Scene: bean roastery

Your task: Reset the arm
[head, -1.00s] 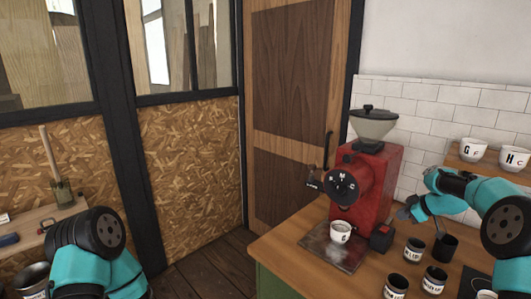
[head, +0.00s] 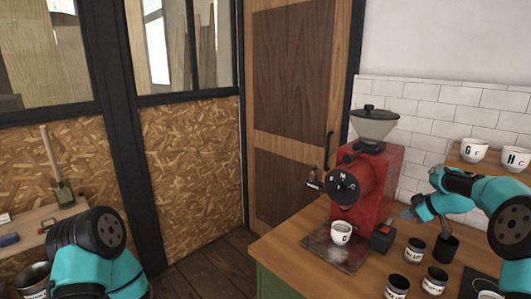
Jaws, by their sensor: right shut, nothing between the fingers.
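My right arm comes in from the right, and its gripper (head: 408,212) hangs above the counter, to the right of the red grinder (head: 368,190). The gripper is shut and empty, its tips close to the grinder's right side but small in view. My left arm shows at the lower left; its gripper is out of view.
A white cup (head: 340,232) marked C stands on the grinder's dark tray (head: 318,248). Several black labelled cans, one of them here (head: 415,250), stand on the wooden counter (head: 285,245). A black cup (head: 446,248) is just below my right gripper. White cups (head: 474,150) sit on a shelf.

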